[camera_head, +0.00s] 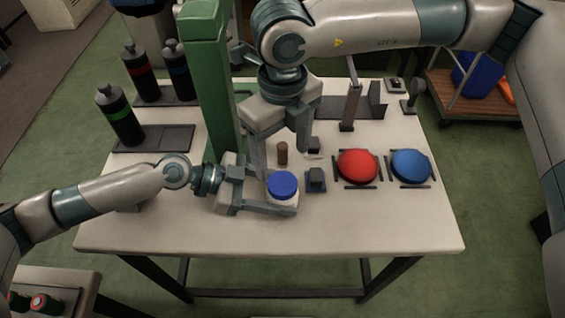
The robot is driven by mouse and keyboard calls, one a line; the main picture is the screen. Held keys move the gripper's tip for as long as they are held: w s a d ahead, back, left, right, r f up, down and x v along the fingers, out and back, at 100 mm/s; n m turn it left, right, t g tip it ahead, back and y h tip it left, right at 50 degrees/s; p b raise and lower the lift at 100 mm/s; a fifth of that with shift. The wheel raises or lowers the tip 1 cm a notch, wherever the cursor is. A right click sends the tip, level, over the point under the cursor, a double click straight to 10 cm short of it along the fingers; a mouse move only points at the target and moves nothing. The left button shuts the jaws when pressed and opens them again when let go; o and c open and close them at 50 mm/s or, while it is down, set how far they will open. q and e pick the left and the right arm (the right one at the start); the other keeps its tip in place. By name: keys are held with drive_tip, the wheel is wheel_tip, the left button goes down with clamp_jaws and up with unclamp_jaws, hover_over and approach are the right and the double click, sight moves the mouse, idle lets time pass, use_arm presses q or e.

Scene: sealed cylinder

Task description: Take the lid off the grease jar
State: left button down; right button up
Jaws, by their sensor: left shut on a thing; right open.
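The grease jar (285,204) is a white jar with a blue lid (283,185) on top, standing upright at the middle front of the table. My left gripper (280,200) comes in low from the left and is shut on the white body, below the lid. My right gripper (281,158) points down from above, just behind the lid in the picture. Its two fingers are open and apart, with nothing between them that I can make out as held. The lid sits on the jar, and part of the body is hidden by my left finger.
A red round thing (358,166) and a blue one (411,166) lie between dark bars to the right. A green column (208,80) stands behind my grippers. Dark bottles (120,117) stand at the left. The table's front strip (330,232) is clear.

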sight(282, 182)
drive_tip(key=m, duration=1.7)
drive_tip(key=shift+f, duration=0.1)
drive_tip(key=shift+f, duration=3.9)
drive_tip(key=c, duration=1.1)
